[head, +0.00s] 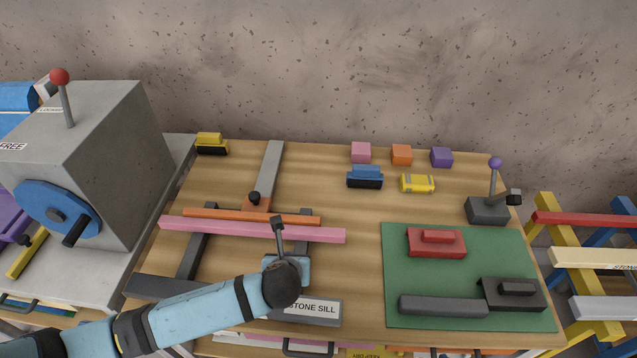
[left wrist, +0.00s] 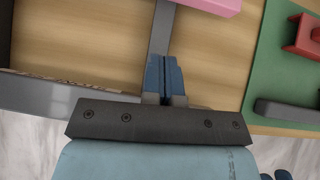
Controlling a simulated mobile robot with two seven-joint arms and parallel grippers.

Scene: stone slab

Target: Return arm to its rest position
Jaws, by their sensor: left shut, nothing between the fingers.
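My left arm (head: 205,304) is light blue with dark bands and reaches in from the lower left of the head view, over the front of the wooden bench (head: 350,270). Its wrist hides the fingers in that view. In the left wrist view my left gripper (left wrist: 164,78) shows two blue fingers pressed together, with nothing between them. They hang over or near a grey rail (left wrist: 161,28). The pink bar (left wrist: 214,5) lies ahead of them and appears apart from them.
A dark lever (head: 278,226) stands upright close to the wrist. The STONE SILL plate (head: 315,309) lies just right of it. A grey machine (head: 110,150) stands at the left. The green mat (head: 415,315) bears red and dark blocks. A purple-knobbed lever (head: 494,165) stands behind it.

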